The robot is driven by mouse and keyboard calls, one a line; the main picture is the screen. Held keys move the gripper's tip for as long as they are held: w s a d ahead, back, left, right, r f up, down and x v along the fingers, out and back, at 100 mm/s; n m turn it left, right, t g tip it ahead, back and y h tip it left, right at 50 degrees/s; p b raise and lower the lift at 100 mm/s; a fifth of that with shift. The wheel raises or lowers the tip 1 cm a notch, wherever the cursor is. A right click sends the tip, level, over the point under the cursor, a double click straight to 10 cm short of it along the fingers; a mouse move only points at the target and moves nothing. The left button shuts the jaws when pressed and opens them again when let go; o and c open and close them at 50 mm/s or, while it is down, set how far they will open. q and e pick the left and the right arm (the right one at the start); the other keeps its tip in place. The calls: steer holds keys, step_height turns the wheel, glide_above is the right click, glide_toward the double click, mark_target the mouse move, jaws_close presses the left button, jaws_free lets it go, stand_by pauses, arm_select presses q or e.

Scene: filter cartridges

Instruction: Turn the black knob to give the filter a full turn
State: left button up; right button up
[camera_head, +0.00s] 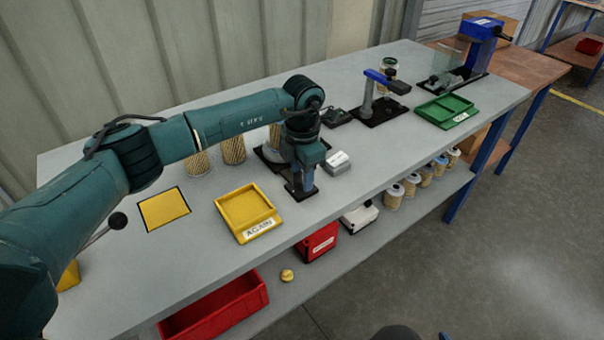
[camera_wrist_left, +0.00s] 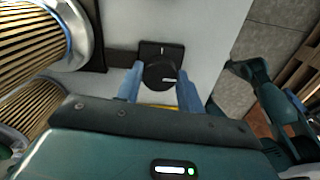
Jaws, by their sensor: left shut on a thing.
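The black knob (camera_wrist_left: 160,75) sits on a small dark plate with a white mark, near the front of the bench. My left gripper (camera_wrist_left: 159,88) is shut on the knob, one blue finger on each side. In the head view my left gripper (camera_head: 303,186) points down at the knob station, and the arm hides the knob. A pleated filter (camera_head: 275,135) stands behind the gripper, partly hidden by my arm. Large pleated filters with metal rims (camera_wrist_left: 40,38) fill the left of the wrist view. My right gripper is not clearly in either view.
A yellow tray marked AGAIN (camera_head: 246,214) lies left of the gripper. A small grey box (camera_head: 338,163) is close on its right. More filters (camera_head: 233,150) stand behind my arm. A blue-armed stand (camera_head: 382,100) and green tray (camera_head: 444,110) are farther right.

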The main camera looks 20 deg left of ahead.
arm_select(q)
steer(key=n, duration=0.3)
steer(key=shift+n, duration=0.4)
steer(key=n, duration=0.4)
steer(key=shift+r+n, duration=0.1)
steer(key=shift+n, duration=0.2)
steer(key=n, duration=0.5)
steer(key=shift+w+a+p, duration=0.1)
steer(key=shift+p, duration=0.25)
steer(key=n, duration=0.3)
steer(key=shift+p, duration=0.35)
steer(key=shift+n, duration=0.5)
arm_select(e)
steer(key=shift+d+r, duration=0.15)
steer(key=shift+d, duration=0.1)
steer(key=shift+r+h, duration=0.1)
steer(key=shift+h, duration=0.2)
arm_select(q)
steer(key=o, duration=1)
step_height(320, 180, up, 13)
steer(key=shift+r+b, duration=0.1)
steer(key=shift+b, duration=0.5)
arm_select(e)
steer(key=shift+a+f, duration=0.2)
steer(key=shift+a, duration=0.05)
